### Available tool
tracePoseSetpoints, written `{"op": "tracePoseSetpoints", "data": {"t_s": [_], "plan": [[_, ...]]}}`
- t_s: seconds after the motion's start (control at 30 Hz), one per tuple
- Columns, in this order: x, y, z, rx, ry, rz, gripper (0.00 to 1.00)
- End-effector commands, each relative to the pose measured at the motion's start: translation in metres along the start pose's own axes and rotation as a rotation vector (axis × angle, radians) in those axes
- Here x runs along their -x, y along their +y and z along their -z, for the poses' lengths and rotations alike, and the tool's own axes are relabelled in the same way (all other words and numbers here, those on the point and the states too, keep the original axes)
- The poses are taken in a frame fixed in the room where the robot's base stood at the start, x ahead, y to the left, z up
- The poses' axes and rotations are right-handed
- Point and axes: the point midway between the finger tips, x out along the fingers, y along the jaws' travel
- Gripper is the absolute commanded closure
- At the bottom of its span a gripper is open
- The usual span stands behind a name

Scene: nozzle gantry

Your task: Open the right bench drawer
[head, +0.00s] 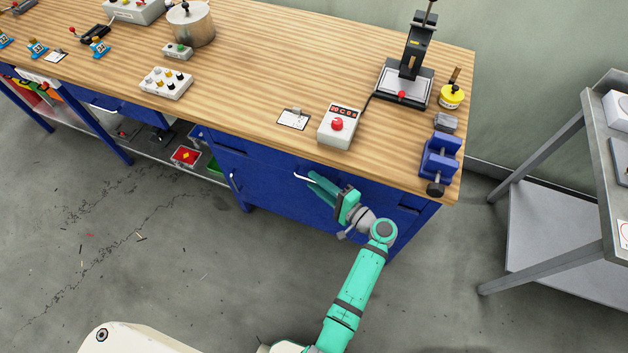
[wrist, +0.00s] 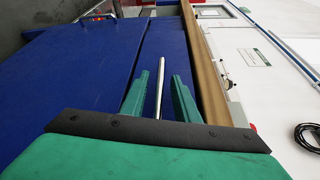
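The right bench drawer (wrist: 168,50) is a blue front just under the wooden bench top, and it looks flush with the bench. Its bar handle (head: 301,177) shows as a pale end left of my gripper. My green gripper (head: 318,186) is in front of the drawer, its fingers pointing left along the front. In the wrist view the metal handle (wrist: 159,88) runs between the two fingertips of my gripper (wrist: 158,88). A gap shows on both sides of the bar, so the fingers are open around it. Most of the handle is hidden in the head view.
A control box with a red button (head: 336,128) stands on the bench top (head: 240,100) above the drawer. A blue vise (head: 439,157) sits at the right corner. A cabinet handle (head: 233,182) is lower left.

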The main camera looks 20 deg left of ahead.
Motion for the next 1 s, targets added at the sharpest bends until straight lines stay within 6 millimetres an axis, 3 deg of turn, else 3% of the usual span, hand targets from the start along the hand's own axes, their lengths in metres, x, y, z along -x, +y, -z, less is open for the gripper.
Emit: {"op": "tracePoseSetpoints", "data": {"t_s": [0.13,0.43,0.47,0.57,0.6,1.0], "plan": [[-0.01,-0.0002,0.0,0.001,0.0,0.0,0.72],[-0.0122,-0.0001,-0.0001,0.001,0.001,0.0,0.72],[-0.0121,-0.0001,-0.0001,0.001,0.001,0.0,0.74],[-0.012,-0.0001,-0.0001,0.0,0.001,0.0,0.98],[-0.012,0.0,-0.0001,0.0,0.001,0.0,1.0],[-0.0138,0.0007,-0.0017,0.0,-0.001,-0.001,1.0]]}}
